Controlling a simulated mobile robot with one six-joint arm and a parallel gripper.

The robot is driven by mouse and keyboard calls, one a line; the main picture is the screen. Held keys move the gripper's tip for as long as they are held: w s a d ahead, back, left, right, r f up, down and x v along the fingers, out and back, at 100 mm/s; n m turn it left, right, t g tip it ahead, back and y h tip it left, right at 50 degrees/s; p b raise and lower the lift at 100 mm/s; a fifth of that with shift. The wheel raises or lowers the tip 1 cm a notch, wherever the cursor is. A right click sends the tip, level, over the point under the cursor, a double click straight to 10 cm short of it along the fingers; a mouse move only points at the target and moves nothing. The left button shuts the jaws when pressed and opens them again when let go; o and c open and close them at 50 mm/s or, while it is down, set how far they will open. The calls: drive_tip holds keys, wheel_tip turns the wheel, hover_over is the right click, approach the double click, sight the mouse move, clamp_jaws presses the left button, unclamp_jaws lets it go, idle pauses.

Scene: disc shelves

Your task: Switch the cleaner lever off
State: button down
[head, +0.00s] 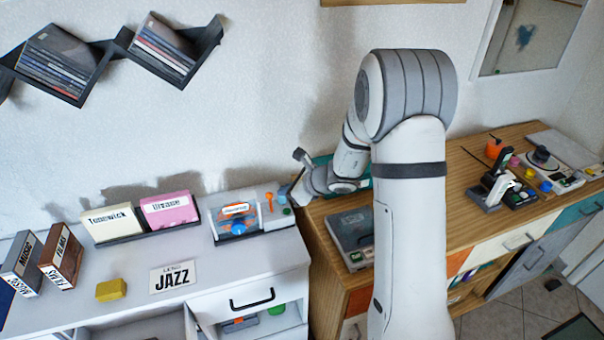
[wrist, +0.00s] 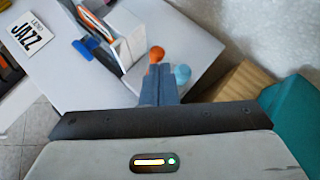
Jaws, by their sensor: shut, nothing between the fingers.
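The cleaner (head: 222,236) is a grey-white box with a blue and orange front window, at the right end of the white cabinet. An orange-tipped lever (head: 269,203) stands at its right part; its orange knob (wrist: 156,55) shows just beyond my fingertips in the wrist view. A light blue knob (wrist: 182,74) is right of the fingertips. My gripper (head: 291,199) is shut and empty, beside the cleaner's right end; its fingers (wrist: 158,84) point at the orange knob. I cannot tell whether they touch it.
A cream divider box (head: 113,224) and a pink one (head: 169,209) stand left of the cleaner. A JAZZ card (head: 173,276) and a yellow block (head: 111,290) lie in front. A wooden sideboard (head: 460,185) with a dark device (head: 352,235) is right. Disc shelves (head: 100,50) hang above.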

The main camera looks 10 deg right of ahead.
drive_tip(key=s+d+r, duration=0.1)
drive_tip(key=d+r, duration=0.6)
drive_tip(key=r, duration=0.2)
drive_tip(key=shift+r, duration=0.15)
drive_tip(key=shift+s, duration=0.15)
drive_tip(key=s+a+r+n+g+h, duration=0.1)
drive_tip(key=s+r+n, duration=0.2)
drive_tip(key=s+n, duration=0.3)
drive_tip(key=s+a+r+n+g+h, duration=0.1)
drive_tip(key=s+a+r+n+g, duration=0.15)
drive_tip(key=s+n, duration=0.35)
drive_tip(key=s+d+r+n+h, duration=0.1)
drive_tip(key=s+d+n+h, duration=0.2)
drive_tip(key=s+n, duration=0.3)
drive_tip(key=s+d+r+n+h, duration=0.1)
drive_tip(key=s+d+n+h, duration=0.2)
drive_tip(key=s, duration=0.9)
drive_tip(key=d+n, duration=0.1)
drive_tip(key=n, duration=0.2)
drive_tip(key=shift+s+d, duration=0.15)
drive_tip(key=shift+s, duration=0.05)
